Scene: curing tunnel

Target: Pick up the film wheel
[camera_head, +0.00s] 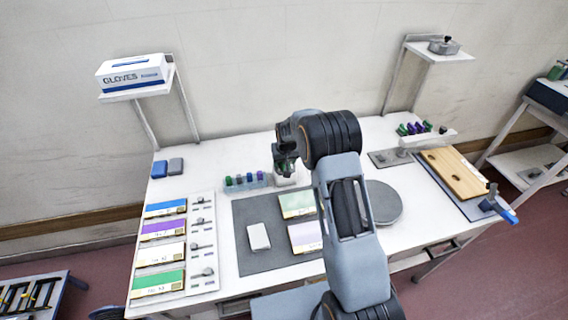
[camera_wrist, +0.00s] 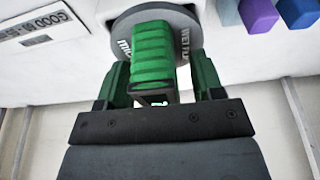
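The film wheel is a grey lettered disc (camera_wrist: 196,38) with a ribbed green grip (camera_wrist: 155,45), seen at the top middle of the wrist view. My gripper (camera_wrist: 160,85) has one green-padded finger on each side of the grip. A light gap shows between the grip and the right finger; contact on the left is unclear. In the head view my gripper (camera_head: 286,166) is low over the back of the table, beside a rack of coloured pieces (camera_head: 246,182). The wheel cannot be made out there behind the gripper.
A dark mat (camera_head: 243,225) holds a white block (camera_head: 258,237) and coloured panels (camera_head: 297,205). A grey round plate (camera_head: 384,203) lies right of my arm. A wooden board (camera_head: 452,173) is at the right. Purple (camera_wrist: 258,15) and blue pieces (camera_wrist: 297,12) stand near the wheel.

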